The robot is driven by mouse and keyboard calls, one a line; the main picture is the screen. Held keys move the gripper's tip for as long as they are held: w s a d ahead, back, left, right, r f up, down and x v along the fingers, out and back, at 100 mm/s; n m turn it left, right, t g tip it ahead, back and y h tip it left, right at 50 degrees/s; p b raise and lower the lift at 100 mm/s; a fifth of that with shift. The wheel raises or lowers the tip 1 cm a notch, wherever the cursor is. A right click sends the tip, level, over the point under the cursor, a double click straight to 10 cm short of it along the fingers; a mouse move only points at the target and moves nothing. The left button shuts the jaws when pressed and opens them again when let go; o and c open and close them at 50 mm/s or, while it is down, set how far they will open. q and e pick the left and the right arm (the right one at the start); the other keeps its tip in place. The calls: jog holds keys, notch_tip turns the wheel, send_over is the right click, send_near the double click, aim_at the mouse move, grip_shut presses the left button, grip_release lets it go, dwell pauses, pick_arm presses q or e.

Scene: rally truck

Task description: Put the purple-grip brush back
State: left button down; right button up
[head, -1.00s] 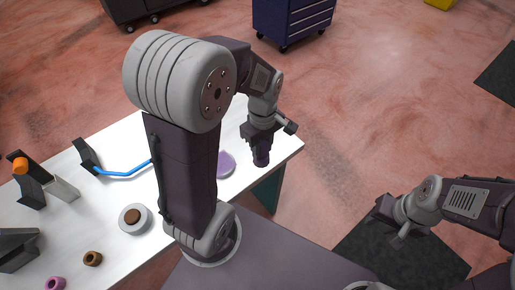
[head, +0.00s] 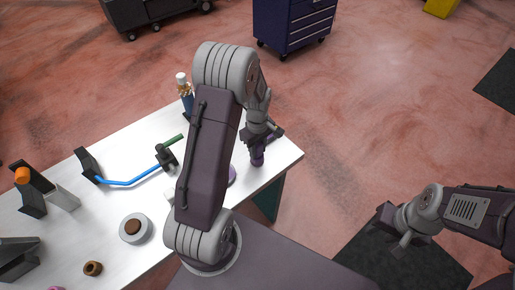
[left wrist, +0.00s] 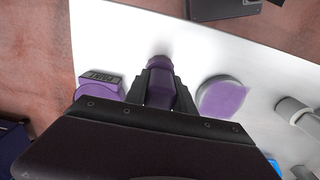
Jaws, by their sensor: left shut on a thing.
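My left gripper (head: 260,140) is over the right end of the white table, its jaws shut on the purple-grip brush (head: 257,157). In the left wrist view the purple grip (left wrist: 160,85) sits between the two dark fingers; the rest of the brush is hidden. A purple piece with a dark label (left wrist: 97,88) is left of the fingers there. A pale round dish with a purple top (left wrist: 222,97) is to their right; it is partly behind my arm in the head view (head: 232,174). My right gripper (head: 395,222) is off the table; its jaws are unclear.
On the white table (head: 100,211) stand a blue bottle with a white cap (head: 185,95), a blue bent rod with a green end (head: 130,181), an orange-topped dark stand (head: 30,190) and a round dish with a brown centre (head: 134,228). A blue drawer cabinet (head: 292,25) stands beyond.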

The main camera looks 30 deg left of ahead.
pick_arm(q)
jog(key=shift+s+f, duration=0.1)
jog(key=shift+f, duration=0.2)
jog(key=c, duration=1.1)
grip_release()
jog(key=shift+o, duration=0.2)
